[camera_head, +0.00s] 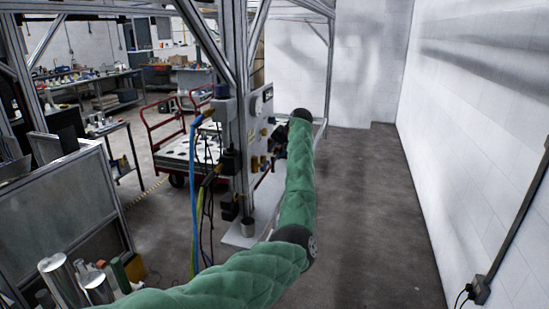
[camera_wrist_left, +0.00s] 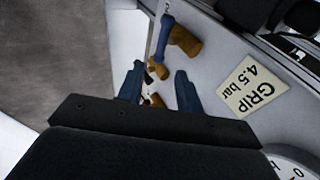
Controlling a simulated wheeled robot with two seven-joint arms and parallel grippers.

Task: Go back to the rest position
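My left arm, in green padding, reaches forward in the head view to a grey panel (camera_head: 259,106) on the gantry frame. My left gripper (camera_head: 279,140) is at the panel's right side, small and partly hidden by the arm. In the left wrist view its two dark blue fingers (camera_wrist_left: 158,80) stand apart, with a gap between them. Small brass fittings (camera_wrist_left: 154,70) on the panel show in and beyond this gap; I cannot tell if the fingers touch them. My right gripper is not in view.
A brass valve with a blue handle (camera_wrist_left: 183,40) and a "GRIP 4.5 bar" label (camera_wrist_left: 250,87) are close to the fingers. Blue and green hoses (camera_head: 194,190) hang left of the gantry post. A red cart (camera_head: 180,150) stands behind. Floor (camera_head: 375,220) to the right is clear up to the white wall.

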